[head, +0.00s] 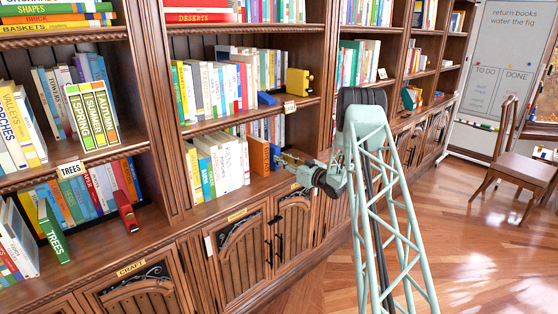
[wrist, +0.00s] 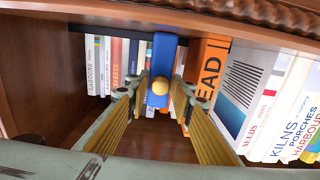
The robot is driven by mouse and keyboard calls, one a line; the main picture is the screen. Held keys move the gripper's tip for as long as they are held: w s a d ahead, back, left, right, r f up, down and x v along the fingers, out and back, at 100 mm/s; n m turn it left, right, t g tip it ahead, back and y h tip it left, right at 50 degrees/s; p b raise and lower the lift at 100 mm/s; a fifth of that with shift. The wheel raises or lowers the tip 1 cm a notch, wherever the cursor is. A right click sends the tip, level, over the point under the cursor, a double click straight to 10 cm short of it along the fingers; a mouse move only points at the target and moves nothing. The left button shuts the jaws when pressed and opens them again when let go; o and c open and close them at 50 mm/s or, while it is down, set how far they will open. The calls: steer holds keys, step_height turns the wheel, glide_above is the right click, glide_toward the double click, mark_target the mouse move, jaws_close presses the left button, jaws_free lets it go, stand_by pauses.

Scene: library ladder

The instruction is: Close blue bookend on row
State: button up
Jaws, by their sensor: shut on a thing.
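My gripper (wrist: 161,92) has one finger on each side of the knob and is shut on the bookend there. The thick orange book (wrist: 208,62) at the end of the front row stands just right of the bookend, with a narrow gap showing between them. In the head view the orange book (head: 259,155) ends the row, and my gripper (head: 282,159) is at its right; the bookend is mostly hidden there.
More books (wrist: 285,105) lean beyond the orange one. A back row (wrist: 105,62) stands behind the bookend. The shelf above (head: 240,114) holds books, a small blue object (head: 267,98) and a yellow one (head: 298,82). Cabinet doors (head: 243,245) are below. A chair (head: 510,165) stands at right.

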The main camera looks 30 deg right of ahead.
steer(key=o, duration=1)
steer(key=shift+c, duration=0.2)
steer(key=shift+s+d, duration=0.1)
steer(key=s+d, duration=0.2)
steer(key=s, duration=0.9)
steer(key=shift+s, duration=0.3)
